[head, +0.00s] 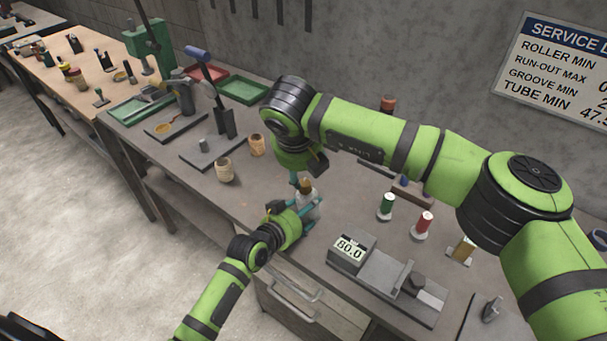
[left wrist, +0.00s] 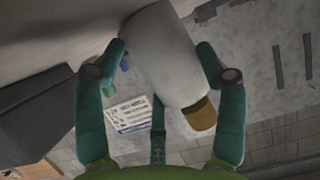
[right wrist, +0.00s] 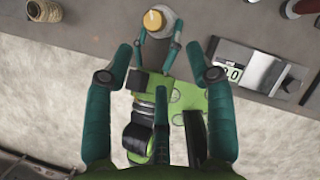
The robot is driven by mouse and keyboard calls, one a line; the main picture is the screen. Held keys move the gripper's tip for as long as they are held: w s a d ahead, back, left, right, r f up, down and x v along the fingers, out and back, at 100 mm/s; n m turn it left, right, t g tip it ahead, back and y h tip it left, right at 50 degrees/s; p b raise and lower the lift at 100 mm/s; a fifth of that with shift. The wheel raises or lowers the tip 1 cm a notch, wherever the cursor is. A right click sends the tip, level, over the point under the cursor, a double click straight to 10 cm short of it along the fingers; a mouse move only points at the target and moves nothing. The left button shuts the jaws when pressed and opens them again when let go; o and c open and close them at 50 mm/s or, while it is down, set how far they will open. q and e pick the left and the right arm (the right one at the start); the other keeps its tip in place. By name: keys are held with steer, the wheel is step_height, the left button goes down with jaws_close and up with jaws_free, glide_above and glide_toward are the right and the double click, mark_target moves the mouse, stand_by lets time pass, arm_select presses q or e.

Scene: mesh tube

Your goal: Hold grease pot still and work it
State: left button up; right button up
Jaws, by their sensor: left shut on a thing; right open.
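The grease pot (head: 310,207) is a pale grey cylinder with a brass-coloured cap (head: 306,185), standing near the bench's front edge in the head view. My left gripper (head: 309,212) is shut around its body from the front. The left wrist view shows the pot (left wrist: 165,55) between both fingers, its cap (left wrist: 201,113) at lower right. My right gripper (head: 297,178) points down close to the cap and is open. In the right wrist view, the cap (right wrist: 155,19) lies just beyond the spread right fingertips (right wrist: 168,52). Whether the pot touches the bench is hidden.
Two twine spools (head: 223,170) (head: 257,145) stand to the left. Bare bench lies between the twine and the pot.

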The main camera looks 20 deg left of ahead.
mark_target(304, 182)
steer(key=w+d+r+n+g+y, duration=0.1)
steer(key=w+d+n+g+y, duration=0.3)
steer(key=n, duration=0.7)
steer(key=x, duration=0.9)
steer(key=shift+w+a+r, duration=0.1)
steer(key=shift+w+a, duration=0.15)
steer(key=shift+w+a+f, duration=0.25)
steer(key=shift+a+f, duration=0.15)
steer(key=shift+f, duration=0.35)
steer(key=shift+a+f, duration=0.1)
steer(key=shift+f, duration=0.6)
steer(key=c, duration=1.1)
